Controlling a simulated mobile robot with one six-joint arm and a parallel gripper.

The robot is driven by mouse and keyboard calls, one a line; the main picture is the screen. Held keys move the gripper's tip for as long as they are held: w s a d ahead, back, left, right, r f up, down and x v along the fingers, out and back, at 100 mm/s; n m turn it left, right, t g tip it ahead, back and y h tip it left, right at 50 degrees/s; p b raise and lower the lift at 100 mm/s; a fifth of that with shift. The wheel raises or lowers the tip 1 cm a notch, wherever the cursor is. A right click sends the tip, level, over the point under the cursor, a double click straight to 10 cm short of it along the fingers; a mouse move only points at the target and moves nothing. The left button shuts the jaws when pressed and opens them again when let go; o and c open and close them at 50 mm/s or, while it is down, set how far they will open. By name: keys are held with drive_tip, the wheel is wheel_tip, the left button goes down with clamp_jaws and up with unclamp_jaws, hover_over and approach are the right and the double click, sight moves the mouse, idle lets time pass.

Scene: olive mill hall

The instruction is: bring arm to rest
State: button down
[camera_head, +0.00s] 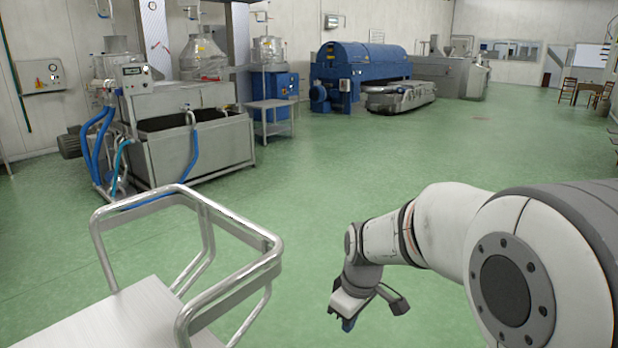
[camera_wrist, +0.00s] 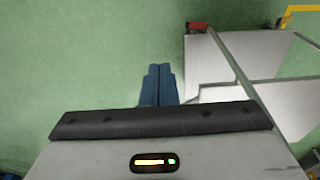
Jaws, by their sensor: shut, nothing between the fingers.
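My arm reaches in from the right edge of the head view and bends down over the green floor. My gripper (camera_head: 348,322) hangs at the lower middle of that view, to the right of a metal cart. In the wrist view my gripper (camera_wrist: 158,72) shows its two blue fingers pressed together, with nothing between them. The fingers point over bare floor, beside pale metal surfaces at the right.
The steel cart (camera_head: 135,312) with its tube rail stands close at the lower left. A steel washing machine (camera_head: 190,145) with blue hoses stands farther back left. A blue machine (camera_head: 362,68) stands at the back. The middle floor (camera_head: 330,160) is clear.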

drive_tip(key=s+d+r+m+p, duration=0.3)
drive_tip(key=s+r+m+p, duration=0.1)
drive_tip(key=s+r, duration=0.3)
drive_tip(key=s+d+r+m+t+h+p, duration=0.1)
drive_tip(key=s+d+r+m+p, duration=0.3)
drive_tip(key=s+r, duration=0.4)
drive_tip(key=shift+s+r+m+p, duration=0.15)
drive_tip(key=shift+s+m+p, duration=0.25)
drive_tip(key=shift+m, duration=0.4)
